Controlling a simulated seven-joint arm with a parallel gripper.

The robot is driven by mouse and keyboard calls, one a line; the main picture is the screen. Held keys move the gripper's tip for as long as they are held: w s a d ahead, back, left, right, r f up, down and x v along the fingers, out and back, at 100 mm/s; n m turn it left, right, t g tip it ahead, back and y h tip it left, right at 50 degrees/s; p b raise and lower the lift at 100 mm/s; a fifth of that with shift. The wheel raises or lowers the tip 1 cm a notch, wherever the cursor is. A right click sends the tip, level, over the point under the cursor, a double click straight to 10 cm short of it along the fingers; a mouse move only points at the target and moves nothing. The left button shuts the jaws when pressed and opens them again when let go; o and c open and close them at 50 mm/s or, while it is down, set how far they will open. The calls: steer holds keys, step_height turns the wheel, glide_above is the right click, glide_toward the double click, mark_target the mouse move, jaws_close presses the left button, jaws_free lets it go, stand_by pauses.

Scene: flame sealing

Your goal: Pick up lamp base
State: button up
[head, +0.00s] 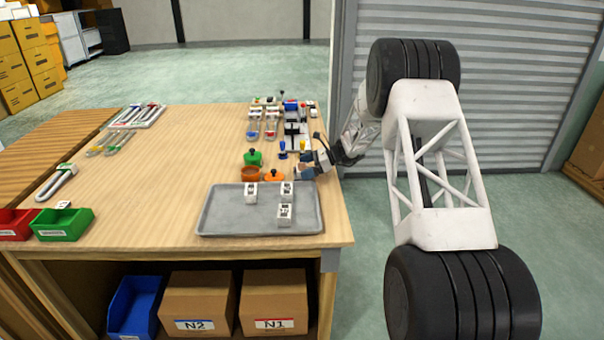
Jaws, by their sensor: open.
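My gripper (312,166) reaches in from the right, low over the right part of the wooden table. It is open, and its fingers are small and partly merge with what lies behind them. A small whitish and blue thing (304,173) is at the fingertips; I cannot tell whether it is the lamp base or whether the fingers touch it. Just left of it are an orange round piece with a dark knob (274,175), an orange-brown open bowl (250,174) and a green round piece with a dark knob (253,158).
A grey tray (228,215) with 3 white labelled blocks is at the front. Green (62,224) and red (14,224) bins sit at left. The table's middle left is clear.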

mark_target(306, 167)
stand_by(0.3)
steer(key=c, duration=1)
steer(key=shift+r, duration=0.8)
step_height(306, 167, up, 2)
steer(key=shift+r, duration=0.1)
steer(key=s, duration=0.5)
steer(key=s+d, duration=0.1)
steer(key=s, duration=0.4)
steer(key=s+d+r, duration=0.1)
steer(key=s, duration=0.5)
steer(key=shift+r, duration=0.1)
